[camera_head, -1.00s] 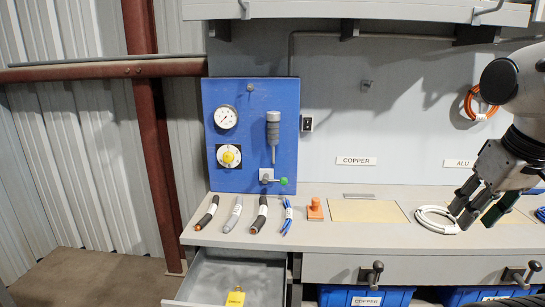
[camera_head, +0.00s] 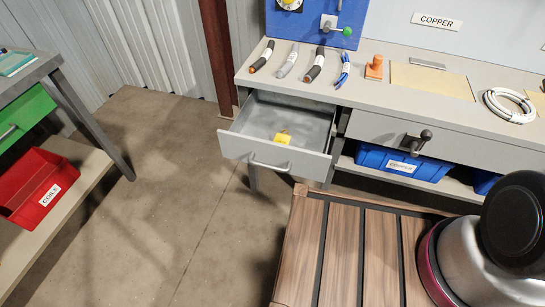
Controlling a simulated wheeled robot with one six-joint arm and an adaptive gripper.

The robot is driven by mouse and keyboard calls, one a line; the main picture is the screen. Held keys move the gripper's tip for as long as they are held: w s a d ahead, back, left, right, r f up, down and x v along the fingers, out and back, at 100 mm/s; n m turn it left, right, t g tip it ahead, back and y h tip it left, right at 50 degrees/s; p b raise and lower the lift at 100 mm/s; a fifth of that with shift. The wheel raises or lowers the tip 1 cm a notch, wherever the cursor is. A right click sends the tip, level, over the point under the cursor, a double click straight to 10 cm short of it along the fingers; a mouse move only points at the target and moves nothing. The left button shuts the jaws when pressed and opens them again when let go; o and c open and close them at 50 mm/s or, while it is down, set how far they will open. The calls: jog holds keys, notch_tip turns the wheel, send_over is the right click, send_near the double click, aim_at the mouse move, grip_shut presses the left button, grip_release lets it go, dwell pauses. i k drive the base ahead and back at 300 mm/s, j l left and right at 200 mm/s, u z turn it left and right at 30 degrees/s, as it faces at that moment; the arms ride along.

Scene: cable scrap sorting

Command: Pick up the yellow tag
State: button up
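The yellow tag (camera_head: 282,138) lies inside the open grey drawer (camera_head: 262,158) at the left end of the workbench. It lies near the drawer's front wall. The drawer is pulled out and holds nothing else that I can see. My gripper is outside the view now. Only a rounded part of my own body shows at the lower right.
Several cable pieces (camera_head: 287,62) and an orange block (camera_head: 375,67) lie on the workbench (camera_head: 425,75). A coil of white cable (camera_head: 509,105) lies at right. A slatted wooden surface (camera_head: 350,245) fills the lower middle. A red bin (camera_head: 38,185) stands at left, with open floor (camera_head: 165,180) between.

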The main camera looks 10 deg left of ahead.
aim_at(281, 137)
jog(key=j+z, duration=0.15)
jog(key=j, duration=1.7)
jog(key=k, duration=0.05)
